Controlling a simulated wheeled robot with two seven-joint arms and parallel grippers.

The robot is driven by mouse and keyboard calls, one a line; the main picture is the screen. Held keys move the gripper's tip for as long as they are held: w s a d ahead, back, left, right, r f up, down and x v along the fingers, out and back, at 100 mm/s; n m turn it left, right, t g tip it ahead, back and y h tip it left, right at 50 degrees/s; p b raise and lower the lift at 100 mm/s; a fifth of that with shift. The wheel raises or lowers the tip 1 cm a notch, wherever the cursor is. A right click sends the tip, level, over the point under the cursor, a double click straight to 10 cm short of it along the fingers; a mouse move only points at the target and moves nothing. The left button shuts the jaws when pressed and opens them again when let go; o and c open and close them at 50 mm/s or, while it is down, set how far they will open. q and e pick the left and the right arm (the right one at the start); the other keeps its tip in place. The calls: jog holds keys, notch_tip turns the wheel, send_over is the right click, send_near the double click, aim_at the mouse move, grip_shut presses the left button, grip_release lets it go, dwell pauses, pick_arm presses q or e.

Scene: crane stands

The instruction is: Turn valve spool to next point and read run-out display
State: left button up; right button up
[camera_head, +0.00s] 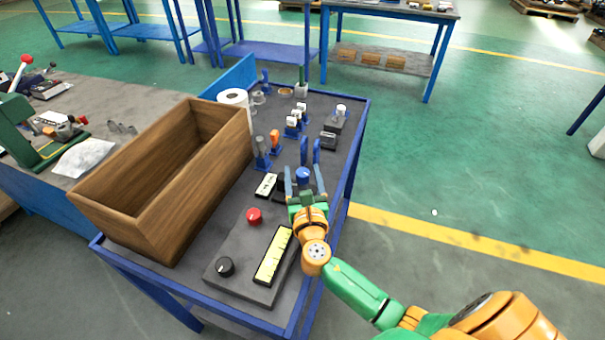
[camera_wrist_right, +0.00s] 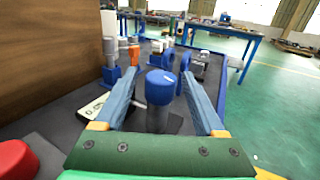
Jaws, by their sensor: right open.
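The valve spool appears as an upright grey cylinder with a blue cap (camera_wrist_right: 161,84) in the right wrist view, and its blue top (camera_head: 303,174) shows in the head view. My right gripper (camera_head: 305,181) is open, with its two blue fingers (camera_wrist_right: 163,95) on either side of the capped cylinder and a gap at each side. A small white display (camera_head: 266,185) lies just left of the gripper, and it also shows in the right wrist view (camera_wrist_right: 92,106). Its reading is too small to make out. My left gripper is not in view.
A large open wooden box (camera_head: 190,160) stands on the left of the table. A control panel (camera_head: 249,285) with a red button (camera_head: 254,215), a black knob (camera_head: 225,266) and a yellow strip (camera_head: 272,256) lies in front. Blue upright brackets (camera_head: 317,151) stand just behind the gripper.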

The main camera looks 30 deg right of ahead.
jog(key=shift+s+r, duration=0.1)
grip_shut()
jog(key=shift+y, duration=0.3)
